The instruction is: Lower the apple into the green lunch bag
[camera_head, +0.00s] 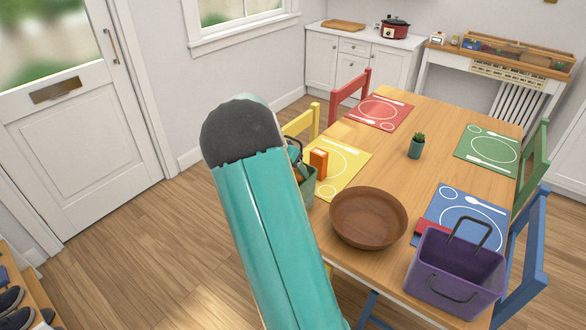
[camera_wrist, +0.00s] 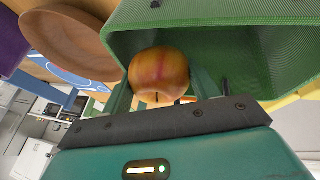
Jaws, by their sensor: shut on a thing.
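The apple (camera_wrist: 158,72), orange-red and yellow, is between the two fingers of my gripper (camera_wrist: 158,82) in the wrist view. My gripper is shut on it. The green lunch bag (camera_wrist: 215,20) fills the top right of the wrist view, its open mouth facing the apple. The apple overlaps the bag's opening; I cannot tell how deep it is inside. In the head view my teal arm hides most of the bag (camera_head: 309,190), which is at the table's left edge by the yellow mat. The apple is hidden there.
An orange box (camera_head: 318,162) stands beside the bag on the yellow placemat (camera_head: 345,165). A brown wooden bowl (camera_head: 368,218) is to the right, with a purple bag (camera_head: 455,270) beyond it. A small potted plant (camera_head: 416,146) stands mid-table. A yellow chair (camera_head: 302,122) is behind the bag.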

